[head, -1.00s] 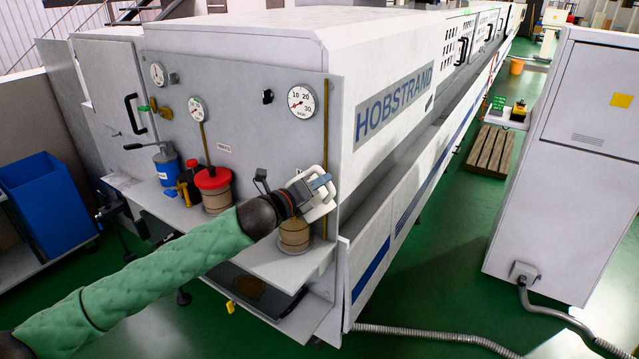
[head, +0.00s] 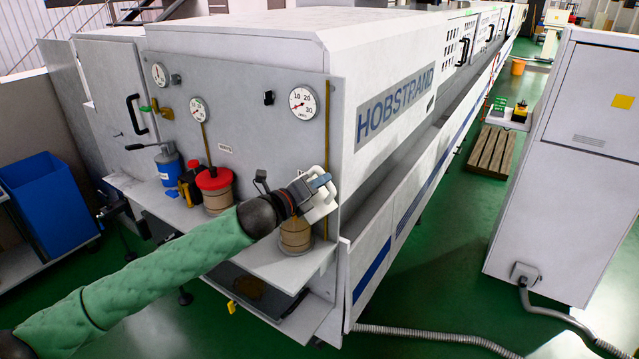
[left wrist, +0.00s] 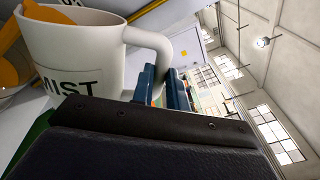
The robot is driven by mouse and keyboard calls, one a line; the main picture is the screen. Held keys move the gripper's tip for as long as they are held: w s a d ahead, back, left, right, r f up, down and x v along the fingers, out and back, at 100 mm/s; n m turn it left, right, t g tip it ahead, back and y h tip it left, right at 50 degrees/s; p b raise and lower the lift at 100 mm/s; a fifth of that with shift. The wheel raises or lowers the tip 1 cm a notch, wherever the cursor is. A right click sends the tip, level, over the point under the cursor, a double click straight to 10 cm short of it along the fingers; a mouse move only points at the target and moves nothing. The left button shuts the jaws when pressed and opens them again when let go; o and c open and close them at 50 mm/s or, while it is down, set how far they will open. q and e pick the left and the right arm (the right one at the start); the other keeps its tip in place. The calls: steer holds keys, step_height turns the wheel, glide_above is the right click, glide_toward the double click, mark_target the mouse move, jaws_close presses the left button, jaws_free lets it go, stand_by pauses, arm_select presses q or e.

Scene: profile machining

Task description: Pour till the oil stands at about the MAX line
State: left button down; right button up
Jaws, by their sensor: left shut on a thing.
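My left gripper (head: 318,188) is shut on the handle of a white jug (head: 322,208), in front of the machine's end panel. In the left wrist view the jug (left wrist: 88,52) carries black letters reading "MIST", and the blue fingers (left wrist: 165,85) close on its handle. The jug is above a brownish round reservoir (head: 296,238) on the shelf, partly covered by my arm and the jug. Orange-yellow parts (left wrist: 12,32) show at the jug's left edge; I cannot tell what they are. The oil level and a MAX line cannot be made out. My right gripper is not in view.
A red-topped reservoir (head: 215,190) and a blue can (head: 167,168) stand on the shelf (head: 280,262) to the left. Dial gauges (head: 303,103) sit on the panel above. A blue bin (head: 48,205) is at far left.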

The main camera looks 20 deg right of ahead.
arm_select(q)
steer(key=shift+w+a+r+n+p, duration=0.15)
steer(key=shift+w+a+n+p, duration=0.15)
steer(key=shift+w+n, duration=0.25)
steer(key=shift+w+a+r+n+p, duration=0.15)
steer(key=shift+w+n+p, duration=0.15)
steer(key=shift+n, duration=0.45)
stand_by(3.3)
steer(key=shift+f, duration=0.1)
steer(key=shift+s+d+f+m, duration=0.1)
steer(key=shift+s+m, duration=0.05)
steer(key=shift+m, duration=0.15)
steer(key=shift+s+d+f+m+b, duration=0.15)
steer(key=shift+s+d+m+b, duration=0.05)
steer(key=shift+s+m+b, duration=0.25)
steer(key=shift+s+d+f+m+b, duration=0.15)
steer(key=shift+s+m+b, duration=0.15)
steer(key=shift+m, duration=0.25)
steer(key=shift+s+d+m, duration=0.2)
steer(key=shift+s+m, duration=0.15)
steer(key=shift+m, duration=0.35)
steer(key=shift+s+d+f+m+b, duration=0.1)
steer(key=shift+s+f+m+b, duration=0.15)
steer(key=shift+f+m+b, duration=0.75)
steer(key=shift+s+d+f+m, duration=0.15)
steer(key=shift+s+f+m, duration=0.1)
steer(key=shift+m, duration=0.65)
